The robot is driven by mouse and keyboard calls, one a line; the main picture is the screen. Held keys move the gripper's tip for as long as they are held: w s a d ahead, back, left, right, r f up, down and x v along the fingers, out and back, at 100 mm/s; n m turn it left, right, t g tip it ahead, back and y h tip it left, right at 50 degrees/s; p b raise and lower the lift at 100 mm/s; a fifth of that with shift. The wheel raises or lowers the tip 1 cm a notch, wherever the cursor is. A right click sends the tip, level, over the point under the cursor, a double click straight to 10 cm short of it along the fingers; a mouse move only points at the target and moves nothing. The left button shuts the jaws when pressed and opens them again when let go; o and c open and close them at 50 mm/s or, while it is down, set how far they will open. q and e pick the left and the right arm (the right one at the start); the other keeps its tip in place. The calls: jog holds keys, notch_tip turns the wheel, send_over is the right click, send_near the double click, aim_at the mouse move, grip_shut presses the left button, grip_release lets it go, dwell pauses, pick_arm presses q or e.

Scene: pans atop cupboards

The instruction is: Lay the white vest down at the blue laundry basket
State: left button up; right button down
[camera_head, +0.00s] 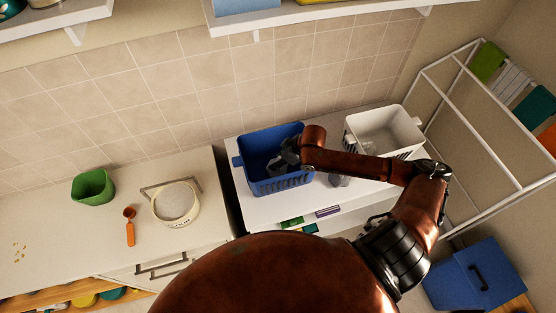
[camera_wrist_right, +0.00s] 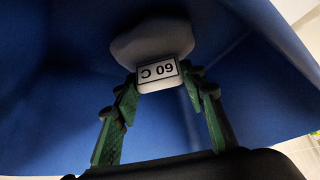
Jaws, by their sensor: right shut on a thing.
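The blue laundry basket (camera_head: 255,146) stands on the white counter, open at the top. My right gripper (camera_head: 285,158) reaches down into it, inside its walls. In the right wrist view, my right gripper (camera_wrist_right: 158,90) has its green fingers closed on a pale rounded thing, which I take to be the white vest (camera_wrist_right: 150,42). It bears a white label reading "60 C" upside down. Blue basket walls (camera_wrist_right: 60,75) surround it. Whether the vest touches the basket floor cannot be told. My left gripper is not in view.
A white basket (camera_head: 382,128) stands to the right of the blue one. A small grey thing (camera_head: 338,180) lies between them. A white drying rack (camera_head: 484,136) stands right.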

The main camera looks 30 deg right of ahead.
jog(key=c, duration=1.2)
grip_release()
jog(key=v, duration=1.2)
jog(key=shift+r, duration=0.1)
